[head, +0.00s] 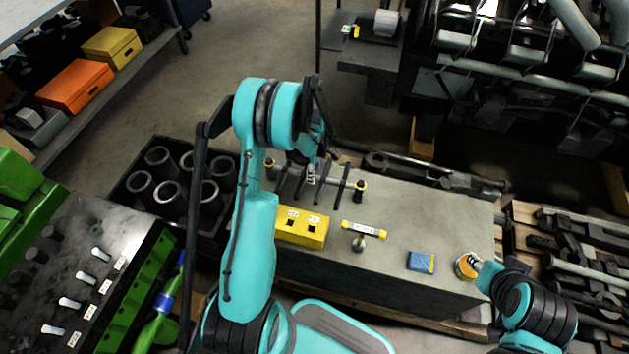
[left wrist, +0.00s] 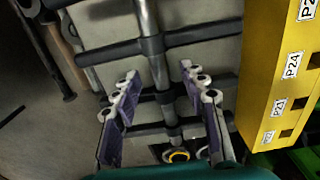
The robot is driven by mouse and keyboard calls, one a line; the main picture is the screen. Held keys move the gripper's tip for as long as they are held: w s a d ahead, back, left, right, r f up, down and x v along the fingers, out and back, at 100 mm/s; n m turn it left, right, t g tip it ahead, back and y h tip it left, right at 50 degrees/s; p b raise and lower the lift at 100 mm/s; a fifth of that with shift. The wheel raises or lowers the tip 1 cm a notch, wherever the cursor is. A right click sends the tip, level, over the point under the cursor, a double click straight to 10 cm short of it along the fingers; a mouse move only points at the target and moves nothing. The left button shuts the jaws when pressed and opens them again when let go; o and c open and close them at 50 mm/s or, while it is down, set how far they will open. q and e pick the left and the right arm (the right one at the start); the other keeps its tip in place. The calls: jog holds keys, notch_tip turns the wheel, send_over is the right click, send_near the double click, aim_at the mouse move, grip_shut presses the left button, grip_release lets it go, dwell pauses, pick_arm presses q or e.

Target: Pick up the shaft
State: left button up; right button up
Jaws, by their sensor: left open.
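The shaft is a thin grey metal rod (left wrist: 158,72) running lengthwise up the left wrist view, across several dark cross bars. A yellow ring (left wrist: 178,156) shows near its lower end. My left gripper (left wrist: 160,98) is open, with one finger on each side of the rod; I cannot tell whether either finger touches it. In the head view the left gripper (head: 312,176) is low over the dark bars at the back of the grey bench, and my arm hides part of the shaft. Of my right arm only a link shows at lower right; its gripper is not seen.
A yellow block with labelled holes (head: 302,228) stands close beside the gripper. A yellow-ended tool (head: 363,230), a blue pad (head: 421,261) and a yellow round item (head: 466,266) lie on the grey bench (head: 430,215). A dark crate of cylinders (head: 128,205) is at left.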

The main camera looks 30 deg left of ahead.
pick_arm(q)
notch_tip(320, 180, down, 3)
jog(key=shift+r+b, duration=0.2)
jog(key=shift+b, duration=0.1)
jog(key=shift+r, duration=0.1)
grip_shut()
jog(key=shift+r, duration=0.15)
